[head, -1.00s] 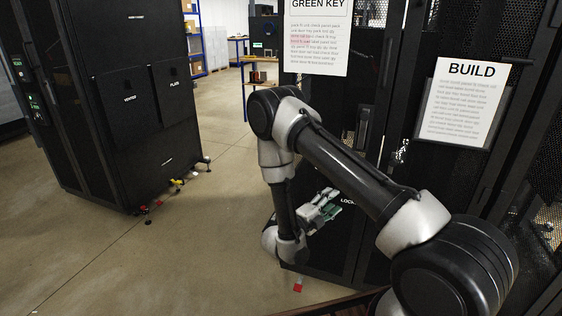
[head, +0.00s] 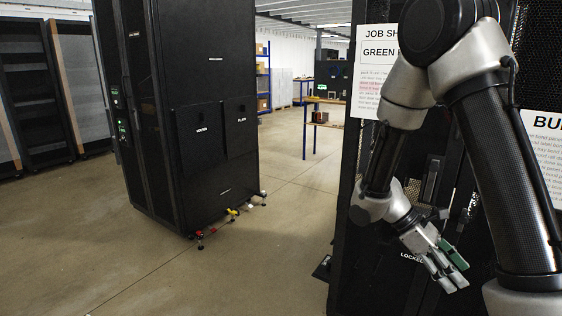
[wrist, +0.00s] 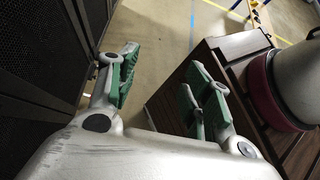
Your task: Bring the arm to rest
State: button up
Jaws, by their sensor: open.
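My arm stands at the right of the head view, raised and bent, with its forearm hanging down in front of the near black rack (head: 345,240). My gripper (head: 455,272) is at its lower end, tilted down to the right, close in front of the rack face by a "LOCKED" label. In the wrist view my gripper (wrist: 158,92) shows its green-padded fingers spread wide with nothing between them. Bare floor and a brown wooden surface (wrist: 235,45) show beyond the fingers.
A black rack cabinet (head: 180,120) stands left, with small coloured items (head: 232,211) by its foot. A job sheet (head: 372,80) and a "BUILD" sheet (head: 545,150) hang on the near rack. A wooden table (head: 318,124) stands behind. Floor at the left is clear.

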jog(key=s+a+r+m+t+y, duration=0.1)
jog(key=s+r+m+t+y, duration=0.3)
jog(key=r, duration=0.6)
jog(key=s+a+r+m+t+y, duration=0.1)
jog(key=s+r+m+t+y, duration=0.3)
jog(key=r+m+t, duration=0.3)
notch_tip(320, 180, up, 3)
jog(key=shift+a+f, duration=0.1)
jog(key=shift+a, duration=0.2)
